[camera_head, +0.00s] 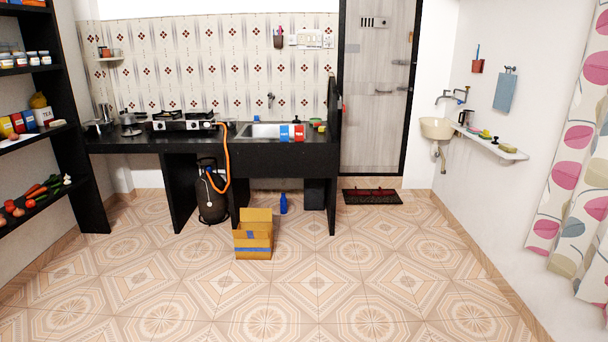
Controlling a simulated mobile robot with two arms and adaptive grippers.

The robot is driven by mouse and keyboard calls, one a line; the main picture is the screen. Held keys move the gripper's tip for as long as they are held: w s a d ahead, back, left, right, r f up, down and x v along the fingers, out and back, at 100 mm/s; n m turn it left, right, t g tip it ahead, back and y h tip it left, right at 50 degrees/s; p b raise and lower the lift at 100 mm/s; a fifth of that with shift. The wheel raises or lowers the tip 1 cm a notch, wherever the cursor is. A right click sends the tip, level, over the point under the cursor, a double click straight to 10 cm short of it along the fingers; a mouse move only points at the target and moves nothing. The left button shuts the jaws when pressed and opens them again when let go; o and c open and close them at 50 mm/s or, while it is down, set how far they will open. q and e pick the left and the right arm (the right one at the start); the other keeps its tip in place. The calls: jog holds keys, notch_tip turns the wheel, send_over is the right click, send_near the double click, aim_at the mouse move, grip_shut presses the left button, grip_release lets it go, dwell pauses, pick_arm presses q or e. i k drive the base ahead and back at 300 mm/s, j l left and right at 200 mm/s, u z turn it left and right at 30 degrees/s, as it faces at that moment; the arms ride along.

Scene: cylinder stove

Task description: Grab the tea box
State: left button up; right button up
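I cannot tell which box is the tea box, as the labels are too small to read. A blue box (284,133) and a red box (299,133) stand side by side upright at the front edge of the black counter (270,157), by the sink. More small boxes stand on the left shelf, among them a red box (17,123), a blue box (29,121) and a whitish box (44,117) with dark marking. Neither of my grippers is in view.
An open cardboard box (253,251) and a blue bottle (284,204) stand on the floor before the counter. A black gas cylinder (211,196) with an orange hose stands under it. A black shelf (85,175) is at left. The middle floor is clear.

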aim_at(299, 130)
jog(key=i+z, duration=0.1)
jog(key=i, duration=0.55)
jog(key=i+z, duration=0.1)
jog(key=i, duration=0.55)
jog(key=i+j+z, duration=0.1)
jog(key=i, duration=0.55)
jog(key=i+z, duration=0.2)
jog(key=i, duration=0.45)
jog(key=i+z, duration=0.2)
jog(key=i, duration=0.5)
jog(key=i+j+z, duration=0.15)
jog(key=i, duration=0.5)
jog(key=i+z, duration=0.2)
jog(key=i, duration=1.65)
jog(key=i+u, duration=0.4)
jog(key=i+l+u, duration=0.15)
jog(key=u, duration=0.2)
jog(key=i+l+u, duration=0.15)
jog(key=u, duration=0.25)
jog(key=i+l+u, duration=0.35)
